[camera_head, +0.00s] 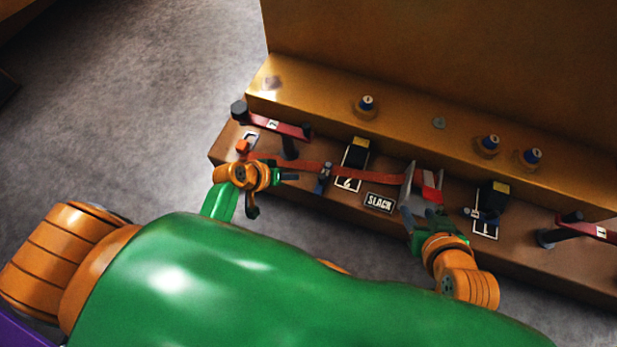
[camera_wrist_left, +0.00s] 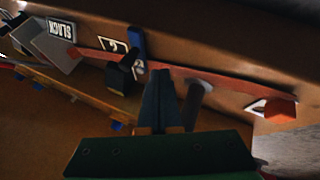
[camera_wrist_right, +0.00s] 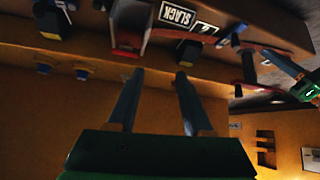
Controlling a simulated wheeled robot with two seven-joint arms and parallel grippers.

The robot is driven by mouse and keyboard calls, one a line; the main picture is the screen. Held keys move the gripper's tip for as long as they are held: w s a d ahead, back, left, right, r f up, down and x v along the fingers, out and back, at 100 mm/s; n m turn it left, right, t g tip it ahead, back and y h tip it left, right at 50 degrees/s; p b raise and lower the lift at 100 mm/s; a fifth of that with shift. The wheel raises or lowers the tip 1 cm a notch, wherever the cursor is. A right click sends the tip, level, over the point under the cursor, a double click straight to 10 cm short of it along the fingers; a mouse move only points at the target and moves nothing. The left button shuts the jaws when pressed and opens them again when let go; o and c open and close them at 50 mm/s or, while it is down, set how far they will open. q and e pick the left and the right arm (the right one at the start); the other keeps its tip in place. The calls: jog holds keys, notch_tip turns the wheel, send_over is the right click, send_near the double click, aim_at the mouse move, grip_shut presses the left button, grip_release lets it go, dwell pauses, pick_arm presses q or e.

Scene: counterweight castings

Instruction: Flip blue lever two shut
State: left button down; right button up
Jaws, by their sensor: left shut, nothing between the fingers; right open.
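The blue lever (camera_head: 323,178) stands by the plate marked 2 (camera_head: 347,183) and a black block with a yellow top (camera_head: 357,150). In the left wrist view the blue lever (camera_wrist_left: 137,45) sticks up beside the black block (camera_wrist_left: 122,74). I cannot tell whether it is open or shut. My left gripper (camera_head: 291,177) is shut and empty, left of the blue lever and apart from it in the head view. Its closed fingers (camera_wrist_left: 160,88) point toward the red strap. My right gripper (camera_head: 424,216) is open and empty, near the grey and red piece in the middle.
A red strap (camera_head: 380,178) runs along the bench. A red lever (camera_head: 280,128) with a black knob stands at left, another red lever (camera_head: 598,233) at right. A second blue lever (camera_head: 483,214) sits by plate 1. A SLACK plate (camera_head: 379,202) lies between.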

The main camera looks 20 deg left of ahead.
aim_at(324, 175)
pick_arm(q)
jog(key=d, duration=0.1)
jog(key=w+d+f+b, duration=0.1)
jog(key=w+d+b, duration=0.1)
jog(key=d, duration=0.1)
jog(key=shift+d+f, duration=0.1)
jog(key=shift+f, duration=0.3)
jog(key=shift+d, duration=0.2)
pick_arm(e)
jog(key=w+a+r+t+y, duration=0.1)
jog(key=w+r+t, duration=0.2)
jog(key=r+t, duration=0.2)
jog(key=w+a+r+t+y, duration=0.1)
jog(key=w+r+t, duration=0.3)
jog(key=r, duration=0.6)
jog(key=shift+w+a+n+t+y, duration=0.15)
jog(key=shift+a+n+t+y, duration=0.3)
jog(key=shift+a, duration=0.3)
